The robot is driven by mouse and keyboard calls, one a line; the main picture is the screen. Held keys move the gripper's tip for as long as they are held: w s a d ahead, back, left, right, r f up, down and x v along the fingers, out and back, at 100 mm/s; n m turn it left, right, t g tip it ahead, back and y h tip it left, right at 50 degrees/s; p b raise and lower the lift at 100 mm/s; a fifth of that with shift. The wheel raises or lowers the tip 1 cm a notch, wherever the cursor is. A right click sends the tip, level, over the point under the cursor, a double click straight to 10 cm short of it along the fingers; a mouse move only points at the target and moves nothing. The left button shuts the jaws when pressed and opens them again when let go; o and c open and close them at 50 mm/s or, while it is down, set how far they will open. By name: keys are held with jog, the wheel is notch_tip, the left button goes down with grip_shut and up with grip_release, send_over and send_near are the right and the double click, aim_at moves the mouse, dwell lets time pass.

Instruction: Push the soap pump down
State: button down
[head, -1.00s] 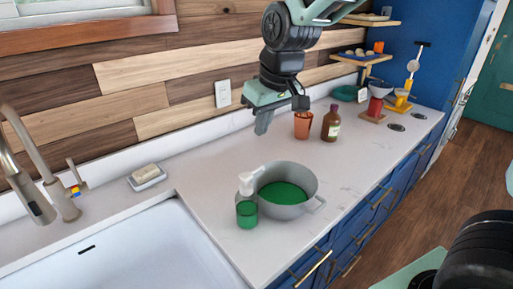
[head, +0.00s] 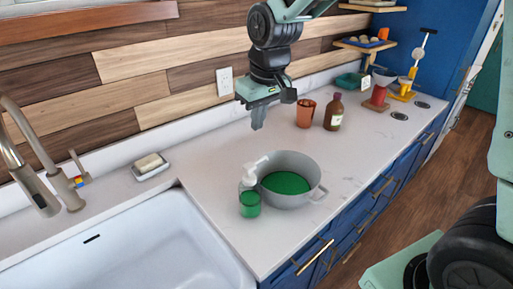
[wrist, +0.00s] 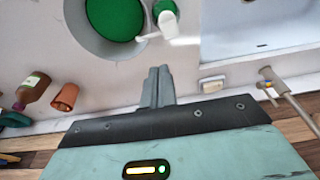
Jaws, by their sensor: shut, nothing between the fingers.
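The soap pump (head: 250,199) is a green bottle with a white pump head, standing upright on the counter beside a grey pot, near the sink corner. In the wrist view its white head (wrist: 168,24) shows at the top, with the nozzle pointing left over the pot. My gripper (head: 257,124) is shut and empty, pointing down above the counter, behind the bottle and near the wall. Its fingertips (wrist: 156,72) are apart from the pump in the wrist view.
The grey pot (head: 310,164) with a green inside touches or nearly touches the bottle. An orange cup (head: 305,114) and a brown bottle (head: 334,112) stand right of my gripper. The sink (head: 150,245), faucet (head: 60,185) and soap dish (head: 151,167) lie left. The counter between gripper and pot is clear.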

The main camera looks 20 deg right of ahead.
aim_at(256, 162)
jog(key=p+x, duration=0.1)
jog(key=x, duration=0.2)
jog(key=s+p+x, duration=0.1)
jog(key=x, duration=0.5)
jog(key=shift+s+d+f+p, duration=0.1)
jog(key=shift+s+d+p, duration=0.05)
jog(key=shift+p, duration=0.25)
jog(key=shift+f, duration=0.2)
jog(key=x, duration=0.1)
jog(key=b, duration=0.1)
jog(key=b+x, duration=0.1)
jog(key=shift+s+d+f, duration=0.1)
jog(key=shift+s+f, duration=0.15)
jog(key=shift+f, duration=0.15)
jog(key=shift+r, duration=0.1)
jog(key=shift+w+r+p, duration=0.1)
jog(key=shift+r+p, duration=0.35)
jog(key=shift+r, duration=0.15)
jog(key=w+a+b+v, duration=0.1)
jog(key=v, duration=1.1)
jog(key=shift+d+r, duration=0.35)
jog(key=shift+r, duration=0.05)
